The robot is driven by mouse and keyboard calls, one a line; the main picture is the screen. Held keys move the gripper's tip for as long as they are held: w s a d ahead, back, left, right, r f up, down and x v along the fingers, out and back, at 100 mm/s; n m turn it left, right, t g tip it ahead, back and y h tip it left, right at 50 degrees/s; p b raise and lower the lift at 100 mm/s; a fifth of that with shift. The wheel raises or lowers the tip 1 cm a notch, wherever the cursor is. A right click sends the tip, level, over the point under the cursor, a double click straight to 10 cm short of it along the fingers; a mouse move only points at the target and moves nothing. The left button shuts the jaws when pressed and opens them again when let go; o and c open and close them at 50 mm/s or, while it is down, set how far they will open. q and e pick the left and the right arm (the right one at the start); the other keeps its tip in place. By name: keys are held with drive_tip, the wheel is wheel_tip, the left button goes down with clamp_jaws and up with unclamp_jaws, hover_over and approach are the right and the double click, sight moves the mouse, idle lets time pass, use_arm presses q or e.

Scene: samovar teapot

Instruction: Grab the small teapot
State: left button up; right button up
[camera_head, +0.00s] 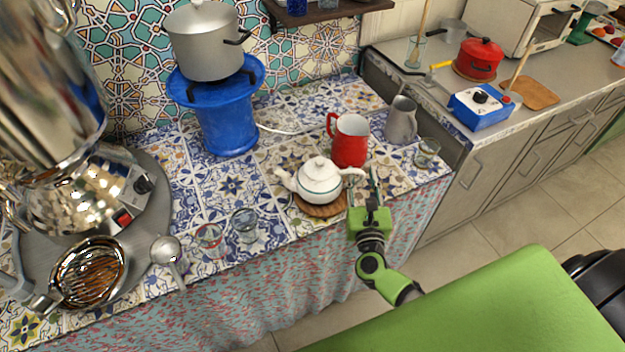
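The small white teapot (318,184) with a lid and a thin dark band stands upright on a round wooden coaster (321,210) near the front edge of the tiled counter. My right gripper (363,180) is at the teapot's right side. Its fingers point toward the counter's back and look apart, with the teapot's right-hand projection reaching to or between them. I cannot tell whether they touch it. My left gripper is not in view.
A red pitcher (350,142) stands close behind the teapot, with a grey jug (401,121) and a glass (427,152) to its right. Two glasses (244,222) stand left of the teapot. A large shiny samovar (75,195) fills the left. A blue stove (229,120) carries a pot.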

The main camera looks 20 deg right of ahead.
clamp_jaws()
drive_tip(key=shift+r, duration=0.1)
drive_tip(key=shift+r, duration=0.1)
